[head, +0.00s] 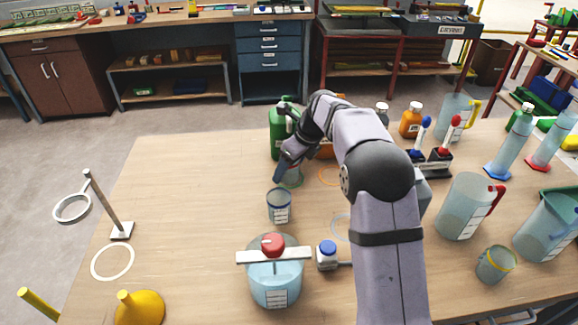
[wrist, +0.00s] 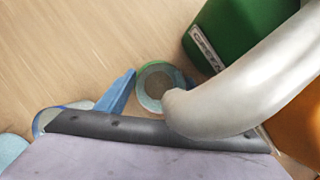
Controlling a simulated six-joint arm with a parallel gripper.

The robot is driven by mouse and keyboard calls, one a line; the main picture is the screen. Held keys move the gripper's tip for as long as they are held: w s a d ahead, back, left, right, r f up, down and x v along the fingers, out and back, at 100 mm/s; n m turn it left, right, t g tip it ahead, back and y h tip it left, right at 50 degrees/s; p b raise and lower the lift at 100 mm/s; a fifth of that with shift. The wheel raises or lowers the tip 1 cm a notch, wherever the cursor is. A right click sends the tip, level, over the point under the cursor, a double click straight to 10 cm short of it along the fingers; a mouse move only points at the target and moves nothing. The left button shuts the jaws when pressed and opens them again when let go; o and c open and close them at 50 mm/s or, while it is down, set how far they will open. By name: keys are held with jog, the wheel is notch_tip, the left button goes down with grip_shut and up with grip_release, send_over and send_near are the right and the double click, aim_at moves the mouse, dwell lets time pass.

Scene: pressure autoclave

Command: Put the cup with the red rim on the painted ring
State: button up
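I cannot make out a cup with a red rim in either view; my arm hides part of the table. My gripper (head: 284,167) points down beside a green-rimmed cup (head: 291,181), which also shows in the wrist view (wrist: 155,85). A blue-rimmed cup (head: 279,207) stands nearer, and a yellow-rimmed cup (head: 496,264) stands at right. A white painted ring (head: 94,263) lies at left. An orange ring (head: 322,177) and another pale ring (head: 334,228) are partly hidden by my arm.
A green container (head: 280,140) stands close behind my gripper. A ring stand (head: 121,231) and yellow funnel (head: 140,308) are at left. Beakers crowd the right; the left-centre tabletop is clear.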

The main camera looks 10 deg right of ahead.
jog(key=shift+r, duration=0.15)
jog(key=v, duration=1.2)
dwell(0.3)
jog(key=s+d+r+n+g+h+p, duration=0.1)
jog(key=s+r+n+p, duration=0.2)
jog(key=s+n+p, duration=0.5)
jog(key=s+d+r+n+g+h+p, duration=0.1)
jog(key=s+d+r+n+p, duration=0.1)
jog(key=s+n+p, duration=0.7)
jog(key=s+d+r+n+g+h+p, duration=0.1)
jog(key=s+r+n+p, duration=0.2)
jog(key=s+n+p, duration=0.6)
jog(key=s+n, duration=0.1)
jog(key=s, duration=0.5)
jog(key=shift+s+d+r, duration=0.35)
jog(key=shift+s, duration=0.05)
